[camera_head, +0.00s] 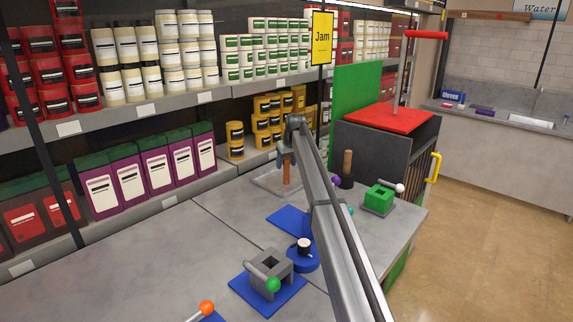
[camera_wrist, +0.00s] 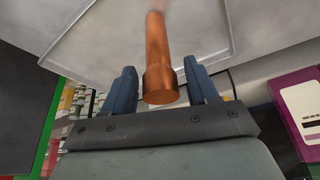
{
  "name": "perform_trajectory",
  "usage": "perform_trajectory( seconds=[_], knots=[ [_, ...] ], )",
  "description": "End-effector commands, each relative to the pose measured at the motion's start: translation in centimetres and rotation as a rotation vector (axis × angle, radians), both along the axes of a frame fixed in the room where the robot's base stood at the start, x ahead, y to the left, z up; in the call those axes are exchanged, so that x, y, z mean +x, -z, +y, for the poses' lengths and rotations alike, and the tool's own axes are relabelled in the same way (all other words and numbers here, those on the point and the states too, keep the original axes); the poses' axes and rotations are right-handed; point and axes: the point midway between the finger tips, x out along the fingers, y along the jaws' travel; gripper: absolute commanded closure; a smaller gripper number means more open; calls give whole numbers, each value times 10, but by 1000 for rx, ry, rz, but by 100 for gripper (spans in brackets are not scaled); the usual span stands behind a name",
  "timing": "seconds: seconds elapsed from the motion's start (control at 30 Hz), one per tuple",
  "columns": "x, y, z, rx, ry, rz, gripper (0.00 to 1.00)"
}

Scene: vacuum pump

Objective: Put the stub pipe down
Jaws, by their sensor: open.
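The copper stub pipe (camera_head: 286,170) stands on a shallow grey tray (camera_head: 262,185) at the back of the bench. In the wrist view the pipe (camera_wrist: 158,55) has a wider collar at its near end and lies between the two blue fingers. My gripper (camera_wrist: 159,80) is open, with a visible gap between the pipe and each finger. The tray (camera_wrist: 235,45) fills the upper part of that view. In the head view my gripper is small at the far end of my arm, at the pipe's top, and its fingers are hard to make out.
A grey block (camera_head: 268,268) with a green-knobbed lever sits on a blue mat, beside a round blue fixture (camera_head: 303,262). A brown-handled tool (camera_head: 347,165) and a green block (camera_head: 379,198) stand to the right. Stocked shelves (camera_head: 228,93) border the bench behind.

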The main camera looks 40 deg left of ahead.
Motion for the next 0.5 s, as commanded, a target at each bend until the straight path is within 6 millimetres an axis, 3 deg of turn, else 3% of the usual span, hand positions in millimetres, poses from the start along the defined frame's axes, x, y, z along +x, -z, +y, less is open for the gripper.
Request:
perform_trajectory(
  seconds=[0.5],
  knots=[
    [-13,-83,-32,1,0,0,42]
  ],
)
